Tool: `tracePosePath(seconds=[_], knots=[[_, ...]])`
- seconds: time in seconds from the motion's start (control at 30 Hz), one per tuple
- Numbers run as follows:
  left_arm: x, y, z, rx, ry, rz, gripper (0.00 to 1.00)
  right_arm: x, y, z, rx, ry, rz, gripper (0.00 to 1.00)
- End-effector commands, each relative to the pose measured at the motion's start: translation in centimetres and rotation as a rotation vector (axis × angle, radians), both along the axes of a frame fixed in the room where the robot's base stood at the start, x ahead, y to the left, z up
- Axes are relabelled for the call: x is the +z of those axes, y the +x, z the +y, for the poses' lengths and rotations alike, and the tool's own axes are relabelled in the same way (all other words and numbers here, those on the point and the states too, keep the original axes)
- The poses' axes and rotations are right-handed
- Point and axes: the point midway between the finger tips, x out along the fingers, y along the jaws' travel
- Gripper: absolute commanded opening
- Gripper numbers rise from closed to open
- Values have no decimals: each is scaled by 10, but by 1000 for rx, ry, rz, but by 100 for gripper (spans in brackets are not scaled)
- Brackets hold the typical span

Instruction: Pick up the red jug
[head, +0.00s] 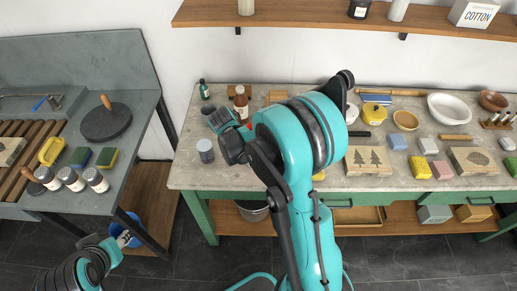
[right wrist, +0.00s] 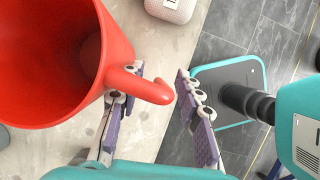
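The red jug (right wrist: 58,50) fills the upper left of the right wrist view, its mouth facing the camera and its hooked handle (right wrist: 150,88) pointing right. My right gripper (right wrist: 158,82) is open, with one finger on each side of the handle's end. The near finger overlaps the handle's base in the picture; I cannot tell whether it touches. In the head view only a small red patch of the jug (head: 247,126) shows beside my right arm, which hides the rest. My left gripper (head: 124,239) is low at the left, by the grey bench's edge; its finger opening is unclear.
The stone-topped table (head: 330,182) holds a lidded jar (head: 205,151), a brown bottle (head: 241,103), a green bottle (head: 204,89), carved blocks (head: 368,161) and bowls (head: 449,108). A pale labelled container (right wrist: 170,9) stands near the jug. Floor separates the table from the grey bench (head: 115,150).

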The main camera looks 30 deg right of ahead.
Motion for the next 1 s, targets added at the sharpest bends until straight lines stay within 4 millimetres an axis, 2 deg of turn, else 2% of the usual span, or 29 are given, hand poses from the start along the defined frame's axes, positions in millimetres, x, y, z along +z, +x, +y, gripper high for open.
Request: tracePosePath(seconds=[0.13,0.27,0.77,1.0], knots=[[1,0,0,0,0,0,40,1,0,0,0,0,0,35],[1,0,0,0,0,0,40,1,0,0,0,0,0,1],[1,0,0,0,0,0,40,2,0,0,0,0,-1,0],[5,0,0,0,0,0,40,12,1,0,0,-1,0,0]])
